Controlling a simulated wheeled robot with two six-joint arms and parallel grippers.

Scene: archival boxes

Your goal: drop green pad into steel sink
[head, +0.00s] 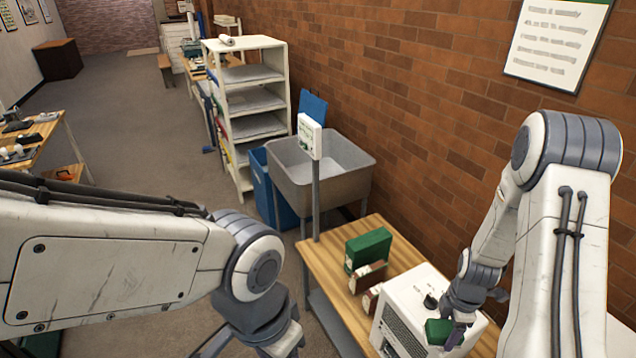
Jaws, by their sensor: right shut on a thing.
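A small green pad (437,331) is in the jaws of my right gripper (453,335), at the lower right of the head view. The gripper is shut on it, just over or in front of the white box-shaped device; I cannot tell whether the pad touches it. The grey steel sink (338,191) stands beyond the wooden table against the brick wall, well apart from the pad. Part of its basin inside shows and looks empty. My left gripper (222,346) is at the bottom edge, partly cut off, so its jaws are unclear.
On the wooden table (397,237) stand a green box (369,248), small brown-and-white boxes (368,276) and the white device (408,300). A post with a white sign (310,136) rises before the sink. A blue bin (262,188) and white shelf (256,103) stand left of it.

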